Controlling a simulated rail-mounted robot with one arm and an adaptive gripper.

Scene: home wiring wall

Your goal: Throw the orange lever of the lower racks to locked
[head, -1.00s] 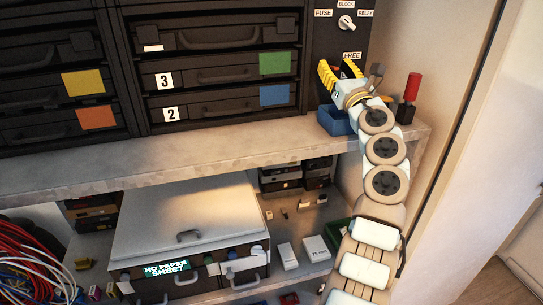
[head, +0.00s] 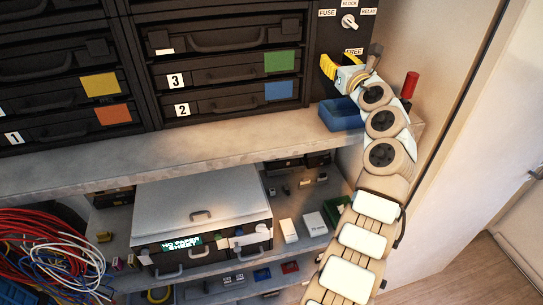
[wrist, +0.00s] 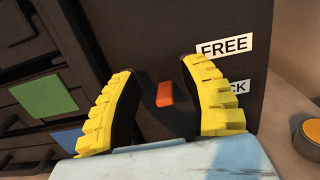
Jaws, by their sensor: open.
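The orange lever (wrist: 165,94) shows in the wrist view on the dark panel (wrist: 165,30), between my fingers. In the head view my gripper hides it. A white FREE label (wrist: 224,47) sits to its upper right, and a partly hidden label ending in "CK" (wrist: 240,87) lies below that. My gripper (wrist: 157,68) is open, with one yellow ribbed finger on each side of the lever. I cannot tell whether either finger touches it. In the head view my gripper (head: 338,65) is at the lower part of the panel, just below its FREE label.
A selector knob (head: 348,21) with FUSE, BLOCK and RELAY labels is above. Drawers (head: 225,75) with green and blue tags stand left. A blue bin (head: 341,114) and a red-handled object (head: 411,85) are close to my arm on the shelf (head: 190,150).

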